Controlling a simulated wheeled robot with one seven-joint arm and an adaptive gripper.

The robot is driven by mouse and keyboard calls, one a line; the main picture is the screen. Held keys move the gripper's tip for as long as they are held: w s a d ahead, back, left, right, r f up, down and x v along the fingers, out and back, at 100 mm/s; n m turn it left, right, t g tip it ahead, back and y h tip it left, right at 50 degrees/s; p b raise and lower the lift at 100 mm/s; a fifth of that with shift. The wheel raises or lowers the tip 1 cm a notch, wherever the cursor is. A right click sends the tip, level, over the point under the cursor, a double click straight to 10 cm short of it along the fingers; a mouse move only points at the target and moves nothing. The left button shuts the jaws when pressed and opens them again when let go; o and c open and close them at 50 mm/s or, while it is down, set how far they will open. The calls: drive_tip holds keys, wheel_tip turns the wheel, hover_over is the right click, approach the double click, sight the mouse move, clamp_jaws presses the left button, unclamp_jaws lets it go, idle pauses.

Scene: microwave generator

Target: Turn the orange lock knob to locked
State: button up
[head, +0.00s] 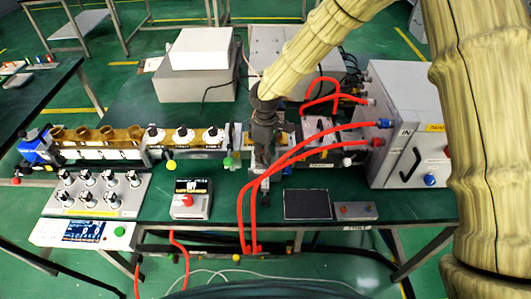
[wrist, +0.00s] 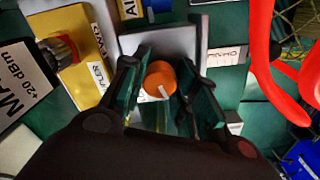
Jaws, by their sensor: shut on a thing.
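The orange lock knob (wrist: 159,75) is in the middle of the wrist view, round, with a short white mark near its lower edge. It stands in front of a grey block (wrist: 178,42). My gripper (wrist: 160,82) has one green-padded finger on each side of the knob and is shut on it. In the head view my gripper (head: 263,160) reaches down to the row of parts at the middle of the bench. There the knob is hidden behind my gripper.
Red hoses (head: 285,160) loop close on the right of my gripper and also show in the wrist view (wrist: 265,60). A yellow block (wrist: 75,45) lies to the left. A grey cabinet (head: 403,120) stands at the right.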

drive_tip(key=m, duration=0.5)
drive_tip(key=shift+w+m+b, duration=0.1)
drive_tip(key=shift+m+b, duration=0.2)
drive_tip(key=shift+b, duration=0.05)
drive_tip(key=shift+r+m, duration=0.1)
drive_tip(key=shift+m, duration=2.1)
drive_tip(key=o, duration=1)
wheel_tip(320, 180, up, 12)
drive_tip(key=shift+f, duration=0.1)
